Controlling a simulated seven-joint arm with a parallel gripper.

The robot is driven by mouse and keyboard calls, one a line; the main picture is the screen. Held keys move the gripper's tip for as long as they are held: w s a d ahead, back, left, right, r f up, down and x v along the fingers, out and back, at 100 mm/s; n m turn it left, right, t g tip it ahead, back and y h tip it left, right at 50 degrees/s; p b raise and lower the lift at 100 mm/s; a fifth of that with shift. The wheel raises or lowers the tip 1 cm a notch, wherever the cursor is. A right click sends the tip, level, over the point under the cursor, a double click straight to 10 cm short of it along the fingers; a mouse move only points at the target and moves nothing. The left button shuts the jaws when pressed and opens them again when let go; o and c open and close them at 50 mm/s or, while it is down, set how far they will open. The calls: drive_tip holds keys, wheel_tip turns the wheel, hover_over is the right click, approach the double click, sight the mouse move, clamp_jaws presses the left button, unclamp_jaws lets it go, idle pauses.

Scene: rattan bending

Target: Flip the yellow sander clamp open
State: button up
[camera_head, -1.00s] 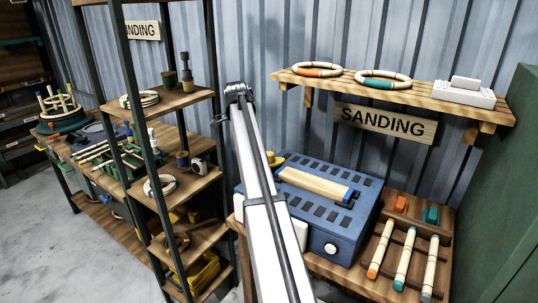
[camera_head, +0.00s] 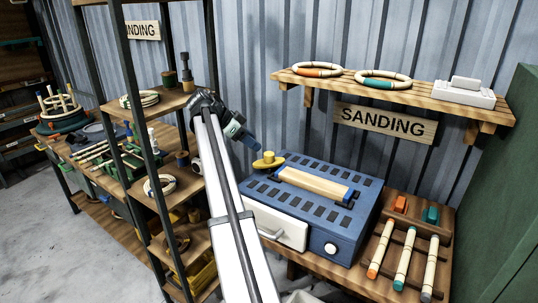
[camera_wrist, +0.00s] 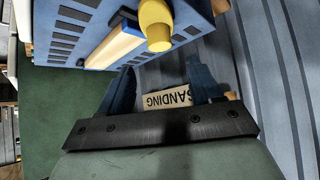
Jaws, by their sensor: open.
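The blue sander (camera_head: 318,200) stands on the wooden bench, with a pale wooden strip (camera_head: 313,184) along its top. The yellow clamp (camera_head: 268,160) sits at the sander's back left corner, a round knob on a flat yellow piece. In the wrist view the yellow clamp (camera_wrist: 155,25) shows at the top, beyond my fingertips, over the sander's edge. My gripper (camera_head: 250,142) is just above and left of the clamp, apart from it. In the wrist view my gripper (camera_wrist: 160,80) has its two blue fingers spread, with nothing between them.
A wooden wall shelf (camera_head: 390,85) with rattan rings hangs above the sander. A rack (camera_head: 435,240) with several sticks lies to its right. A tall shelf unit (camera_head: 190,185) stands left, close to my arm. A white drawer (camera_head: 275,224) is on the sander's front.

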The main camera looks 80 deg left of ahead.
sight(269, 153)
drive_tip(key=x, duration=0.9)
drive_tip(key=shift+w+a+f, duration=0.1)
drive_tip(key=shift+f, duration=0.1)
drive_tip(key=c, duration=0.8)
drive_tip(key=shift+o, duration=0.2)
drive_tip(key=shift+n+y, duration=0.3)
drive_tip(key=shift+d+n+g+y, duration=0.2)
drive_tip(key=shift+n+g+y, duration=0.2)
drive_tip(key=shift+n+y, duration=0.65)
drive_tip(key=shift+a+n+g+y, duration=0.1)
drive_tip(key=shift+n+g+y, duration=0.45)
drive_tip(key=shift+n, duration=0.65)
drive_tip(key=shift+a+n+g+y, duration=0.1)
drive_tip(key=shift+n+g+y, duration=0.25)
drive_tip(key=shift+n+y, duration=0.6)
drive_tip(key=shift+n+h, duration=0.25)
drive_tip(key=shift+n, duration=0.05)
